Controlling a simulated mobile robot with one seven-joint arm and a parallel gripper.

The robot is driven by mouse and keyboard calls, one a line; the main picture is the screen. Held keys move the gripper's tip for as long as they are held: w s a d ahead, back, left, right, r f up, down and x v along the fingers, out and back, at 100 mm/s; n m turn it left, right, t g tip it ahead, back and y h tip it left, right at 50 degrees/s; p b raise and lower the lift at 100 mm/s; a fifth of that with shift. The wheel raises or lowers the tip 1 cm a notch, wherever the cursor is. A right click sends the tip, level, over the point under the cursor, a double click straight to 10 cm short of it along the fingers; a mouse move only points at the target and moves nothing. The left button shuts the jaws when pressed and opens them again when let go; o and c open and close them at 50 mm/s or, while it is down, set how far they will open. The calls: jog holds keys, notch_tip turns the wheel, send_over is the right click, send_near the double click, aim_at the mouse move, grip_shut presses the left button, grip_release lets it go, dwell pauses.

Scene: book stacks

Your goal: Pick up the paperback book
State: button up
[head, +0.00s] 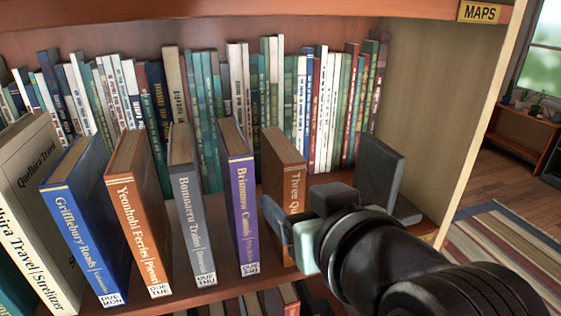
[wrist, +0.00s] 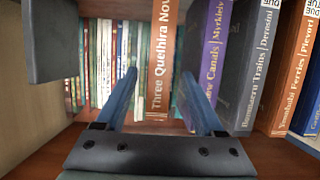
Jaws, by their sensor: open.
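A brown book (head: 283,165) with "Three Qu..." on its spine stands upright at the right end of the front row. It also shows in the wrist view (wrist: 161,60), where its spine reads "Three Quelhira Nov...". I cannot tell for sure from its cover whether it is a paperback. My gripper (head: 292,212) is open in front of this book and hides its lower spine in the head view. In the wrist view my gripper (wrist: 158,74) has one finger to each side of the spine, with nothing held.
A purple book (head: 242,200) stands to the left, then grey (head: 190,205), orange (head: 137,222) and blue (head: 85,225) books. A dark bookend (head: 380,172) stands to the right. A row of thin books (head: 205,110) fills the back. The shelf board (wrist: 75,133) lies below.

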jog(key=p+x, duration=0.2)
jog(key=x, duration=0.5)
jog(key=shift+w, duration=0.1)
grip_shut()
jog(key=shift+r, duration=0.1)
dwell(1.2)
